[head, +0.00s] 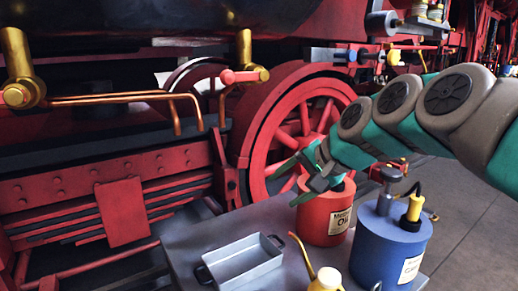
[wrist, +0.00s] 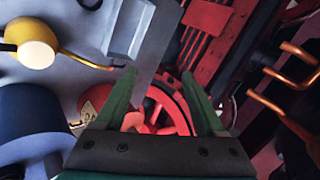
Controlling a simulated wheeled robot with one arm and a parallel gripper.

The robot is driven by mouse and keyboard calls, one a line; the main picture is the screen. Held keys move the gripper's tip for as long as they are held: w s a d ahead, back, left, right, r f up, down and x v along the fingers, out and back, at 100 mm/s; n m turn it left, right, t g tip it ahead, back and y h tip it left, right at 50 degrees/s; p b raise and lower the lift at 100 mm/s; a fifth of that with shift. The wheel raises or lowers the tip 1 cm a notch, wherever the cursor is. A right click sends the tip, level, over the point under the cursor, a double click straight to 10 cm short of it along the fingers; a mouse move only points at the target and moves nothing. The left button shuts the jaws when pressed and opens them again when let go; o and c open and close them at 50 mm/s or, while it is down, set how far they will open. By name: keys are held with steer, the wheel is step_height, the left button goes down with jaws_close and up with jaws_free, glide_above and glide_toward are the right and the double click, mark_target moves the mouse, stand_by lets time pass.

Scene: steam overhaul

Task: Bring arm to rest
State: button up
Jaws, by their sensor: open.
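My arm reaches in from the right in the head view. My gripper (head: 293,180) has green fingers that are spread apart with nothing between them. It hangs above the back left of a red oil can (head: 325,215), and its wrist hides part of the can's top. In the wrist view my gripper (wrist: 162,92) shows two green fingers apart, with a red spoked wheel (wrist: 168,112) beyond them. I cannot tell whether the gripper touches the can.
The red locomotive wheel (head: 262,140) and frame stand behind. Grey floor (head: 465,200) lies open at right.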

steer(key=s+d+f+n+g+h, duration=0.2)
steer(key=s+d+f, duration=0.1)
steer(key=s+f, duration=0.5)
steer(key=s+d+f+n+g+h, duration=0.2)
steer(key=s+f, duration=0.6)
steer(key=s, duration=0.4)
steer(key=s+d+f+n+g+h, duration=0.2)
steer(key=s+d+f+g, duration=0.2)
steer(key=s+f, duration=0.4)
steer(key=s, duration=0.3)
steer(key=shift+n, duration=0.4)
